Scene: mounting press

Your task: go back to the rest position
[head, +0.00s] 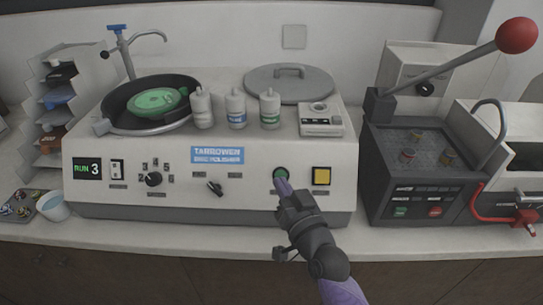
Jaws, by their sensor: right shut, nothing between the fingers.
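My right gripper (284,185) is shut and empty. Its tip is at the green round button (281,173) on the front panel of the polisher (240,191). It covers part of the button, and I cannot tell whether it touches it. A yellow square button (321,176) sits just right of it. The small display (87,169) at the left of the panel reads "RUN 3". My left gripper is not in view.
A bowl with a green disc (158,102), three bottles (236,109) and a grey lid (290,84) are on the polisher. A press with a red-knobbed lever (516,35) stands right. A white cup (52,206) is at left. The counter front is clear.

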